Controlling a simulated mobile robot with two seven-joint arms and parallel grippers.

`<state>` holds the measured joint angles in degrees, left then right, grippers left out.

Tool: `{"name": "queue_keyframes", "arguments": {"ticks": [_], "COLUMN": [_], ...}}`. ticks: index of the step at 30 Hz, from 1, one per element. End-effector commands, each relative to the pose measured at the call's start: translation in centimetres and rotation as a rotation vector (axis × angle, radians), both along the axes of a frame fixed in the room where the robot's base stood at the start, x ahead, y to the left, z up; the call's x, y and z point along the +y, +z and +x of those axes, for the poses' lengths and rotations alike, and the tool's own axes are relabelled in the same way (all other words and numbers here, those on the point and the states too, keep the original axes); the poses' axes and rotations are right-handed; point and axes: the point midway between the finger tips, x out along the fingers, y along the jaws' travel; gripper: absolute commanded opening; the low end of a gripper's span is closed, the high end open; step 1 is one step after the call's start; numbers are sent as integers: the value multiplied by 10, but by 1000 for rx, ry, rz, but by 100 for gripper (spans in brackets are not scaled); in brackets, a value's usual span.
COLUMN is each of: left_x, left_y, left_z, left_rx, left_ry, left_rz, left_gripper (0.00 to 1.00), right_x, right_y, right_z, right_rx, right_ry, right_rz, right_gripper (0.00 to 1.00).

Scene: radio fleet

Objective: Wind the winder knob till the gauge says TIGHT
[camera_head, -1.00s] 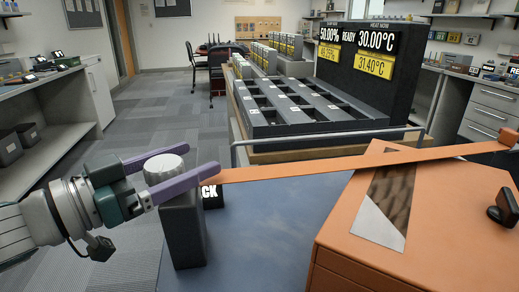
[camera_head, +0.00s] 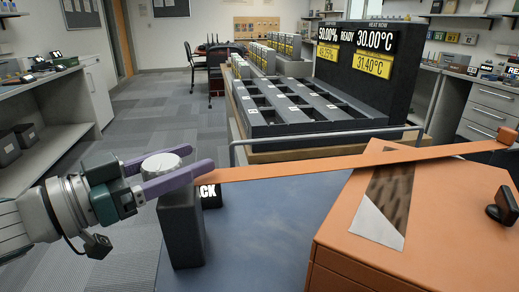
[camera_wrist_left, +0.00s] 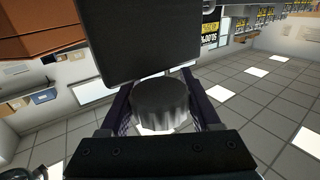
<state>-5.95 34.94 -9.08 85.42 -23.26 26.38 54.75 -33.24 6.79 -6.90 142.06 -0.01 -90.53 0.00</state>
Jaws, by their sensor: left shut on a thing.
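The winder knob (camera_head: 160,164) is a pale, ridged round knob on top of a dark upright block (camera_head: 184,230). My left gripper (camera_head: 201,159) has its purple fingers on either side of the knob and is shut on it. In the left wrist view the knob (camera_wrist_left: 160,97) sits between the two fingers, with the dark block beyond. A black label with white letters (camera_head: 209,192), perhaps the gauge, ends in "CK"; the gripper hides its start, so its full word cannot be read. My right gripper is not in view.
An orange strap (camera_head: 300,163) runs from near the knob across an orange cabinet (camera_head: 400,255) on the right. The blue bench top (camera_head: 265,235) between block and cabinet is clear. Behind stands a slotted grey rack (camera_head: 290,110) with a rail (camera_head: 310,138) in front.

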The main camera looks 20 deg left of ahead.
Motion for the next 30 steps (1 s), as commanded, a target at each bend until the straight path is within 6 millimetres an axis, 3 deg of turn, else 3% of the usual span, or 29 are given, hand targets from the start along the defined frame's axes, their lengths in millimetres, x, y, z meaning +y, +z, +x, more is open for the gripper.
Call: {"name": "queue_keyframes", "arguments": {"ticks": [8, 24, 30], "left_x": [-3, -11, -13], "left_y": [-4, -6, -4], "left_z": [-2, -11, -14], "left_rx": [0, -4, -1], "left_ry": [-169, -593, -686], "left_rz": [8, 5, 3], "left_gripper": [8, 8, 8], "right_x": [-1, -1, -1], "right_y": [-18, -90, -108], "right_z": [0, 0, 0], "right_rx": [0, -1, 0], "right_ry": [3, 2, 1], "right_rz": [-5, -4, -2], "right_gripper": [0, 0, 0]}}
